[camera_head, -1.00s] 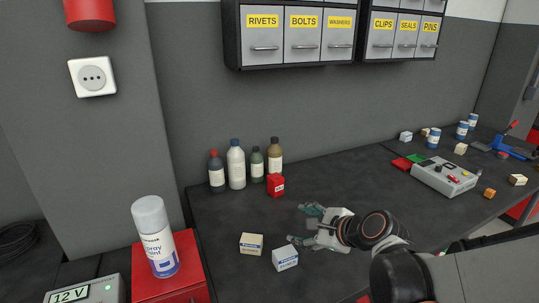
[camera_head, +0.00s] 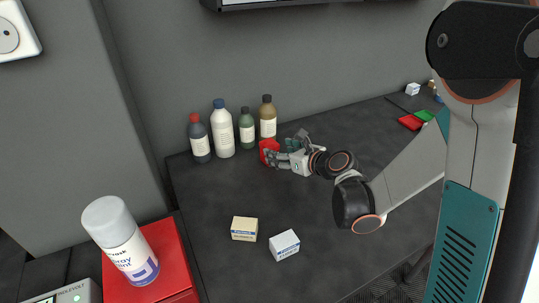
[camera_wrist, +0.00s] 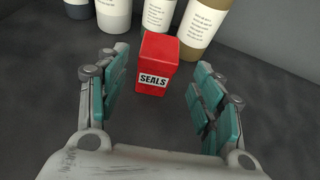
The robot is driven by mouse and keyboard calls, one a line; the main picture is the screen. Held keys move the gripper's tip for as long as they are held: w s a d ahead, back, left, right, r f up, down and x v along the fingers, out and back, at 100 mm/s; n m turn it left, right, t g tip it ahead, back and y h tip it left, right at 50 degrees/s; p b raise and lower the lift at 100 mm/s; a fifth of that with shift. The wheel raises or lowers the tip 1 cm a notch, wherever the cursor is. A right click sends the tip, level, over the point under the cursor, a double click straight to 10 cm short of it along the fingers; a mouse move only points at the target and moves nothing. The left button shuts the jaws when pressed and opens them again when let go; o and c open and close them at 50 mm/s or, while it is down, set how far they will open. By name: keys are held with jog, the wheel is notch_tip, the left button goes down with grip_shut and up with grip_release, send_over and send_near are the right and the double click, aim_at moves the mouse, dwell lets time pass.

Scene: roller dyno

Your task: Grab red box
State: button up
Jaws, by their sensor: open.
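The red box (camera_wrist: 156,62), labelled SEALS, stands upright on the dark bench just in front of several bottles. In the head view the red box (camera_head: 269,151) is partly hidden behind my gripper (camera_head: 283,150). In the wrist view my gripper (camera_wrist: 160,95) is open, with its teal-padded fingers spread to either side of the box. The box stands toward the far end of the gap between them. I see a gap between the box and each finger.
Bottles stand right behind the box: dark with a red cap (camera_head: 199,140), white (camera_head: 222,130), green (camera_head: 246,130) and brown (camera_head: 268,118). A cream box (camera_head: 244,229) and a white box (camera_head: 285,245) lie nearer on the bench. A spray can (camera_head: 120,240) stands on a red cabinet at left.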

aim_at(270, 143)
jog(key=shift+b+x, duration=1.15)
jog(key=shift+x, duration=2)
jog(key=shift+s+a+r, duration=0.1)
jog(key=c, duration=1.2)
